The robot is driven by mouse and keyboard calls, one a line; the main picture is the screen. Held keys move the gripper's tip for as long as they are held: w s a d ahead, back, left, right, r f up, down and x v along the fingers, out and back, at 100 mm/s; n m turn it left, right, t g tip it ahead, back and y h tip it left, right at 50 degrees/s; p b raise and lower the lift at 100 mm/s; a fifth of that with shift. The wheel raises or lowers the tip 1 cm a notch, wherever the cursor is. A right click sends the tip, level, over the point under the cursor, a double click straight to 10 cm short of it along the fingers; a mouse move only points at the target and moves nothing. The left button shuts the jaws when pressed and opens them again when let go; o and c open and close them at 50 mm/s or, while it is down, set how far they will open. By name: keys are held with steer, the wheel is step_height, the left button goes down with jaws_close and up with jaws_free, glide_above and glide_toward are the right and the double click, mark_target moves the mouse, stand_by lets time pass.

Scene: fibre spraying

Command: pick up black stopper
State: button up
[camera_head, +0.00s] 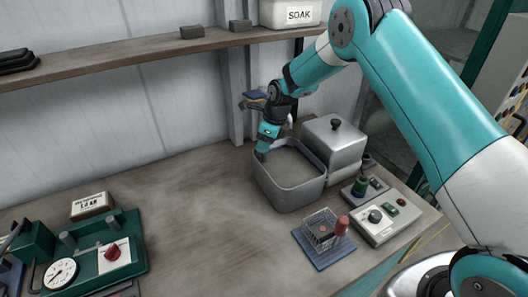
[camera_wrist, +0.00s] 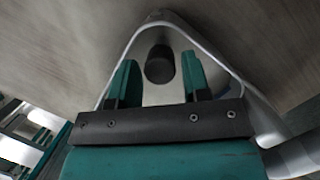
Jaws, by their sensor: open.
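The black stopper (camera_wrist: 159,65) shows in the wrist view as a dark round-ended cylinder in a corner of the metal basin (camera_wrist: 222,62). My gripper (camera_wrist: 157,78) is open, with one teal finger on each side of the stopper. Small gaps show between the stopper and both fingers, and I cannot tell how deep it sits between them. In the head view my gripper (camera_head: 263,150) points down at the back left corner of the open basin (camera_head: 292,198). The stopper cannot be made out clearly there.
A lidded metal box (camera_head: 330,150) with a black knob stands right behind the basin. Control boxes (camera_head: 385,218) and a wire basket (camera_head: 321,230) on a blue base are to the right and front. A green gauge unit (camera_head: 95,258) is at left. The bench's middle is clear; a shelf (camera_head: 130,55) runs above.

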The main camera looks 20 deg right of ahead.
steer(key=shift+x, duration=1.15)
steer(key=c, duration=0.7)
steer(key=shift+r, duration=0.15)
